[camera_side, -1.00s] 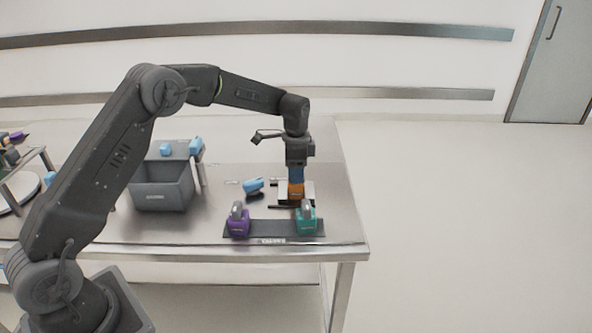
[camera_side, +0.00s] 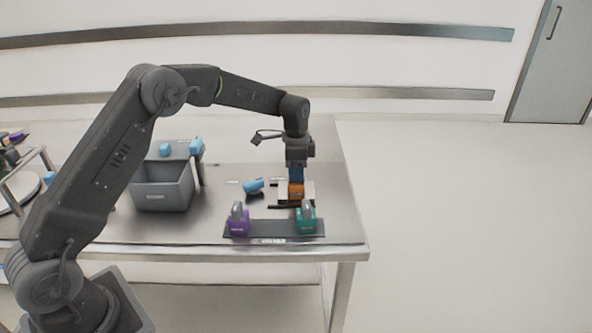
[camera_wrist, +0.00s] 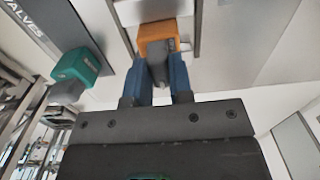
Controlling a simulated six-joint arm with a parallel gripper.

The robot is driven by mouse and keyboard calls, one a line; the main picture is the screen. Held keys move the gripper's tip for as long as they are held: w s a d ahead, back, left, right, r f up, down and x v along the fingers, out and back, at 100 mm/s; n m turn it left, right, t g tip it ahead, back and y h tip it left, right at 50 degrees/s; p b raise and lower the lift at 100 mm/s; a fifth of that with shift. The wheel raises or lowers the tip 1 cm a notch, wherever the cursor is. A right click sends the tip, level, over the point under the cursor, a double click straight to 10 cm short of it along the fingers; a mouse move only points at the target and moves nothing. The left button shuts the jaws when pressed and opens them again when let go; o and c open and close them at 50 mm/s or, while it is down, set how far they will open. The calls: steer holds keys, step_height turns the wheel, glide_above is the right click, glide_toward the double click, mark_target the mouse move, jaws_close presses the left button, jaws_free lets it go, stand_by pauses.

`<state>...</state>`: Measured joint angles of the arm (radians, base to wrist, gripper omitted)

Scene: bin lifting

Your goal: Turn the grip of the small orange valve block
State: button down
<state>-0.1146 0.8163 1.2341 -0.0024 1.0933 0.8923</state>
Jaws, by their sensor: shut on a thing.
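The small orange valve block (camera_side: 296,190) sits on a light plate at the right of the table, below my gripper (camera_side: 297,176). In the wrist view the orange block (camera_wrist: 158,32) shows beyond the blue fingers, with its grey grip (camera_wrist: 160,55) between them. My gripper (camera_wrist: 163,72) points down and is shut on that grey grip. The fingers hide part of the grip, so its exact angle is hard to tell.
A purple valve block (camera_side: 238,221) and a teal valve block (camera_side: 306,217) stand on a dark strip (camera_side: 272,229) in front. A grey bin (camera_side: 163,190) stands farther left. The table's right edge is close.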

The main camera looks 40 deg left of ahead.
steer(key=shift+n, duration=0.4)
steer(key=n, duration=0.3)
steer(key=shift+n, duration=0.4)
steer(key=n, duration=0.9)
steer(key=shift+n, duration=2.2)
steer(key=c, duration=1)
jaws_free()
steer(key=shift+r, duration=0.1)
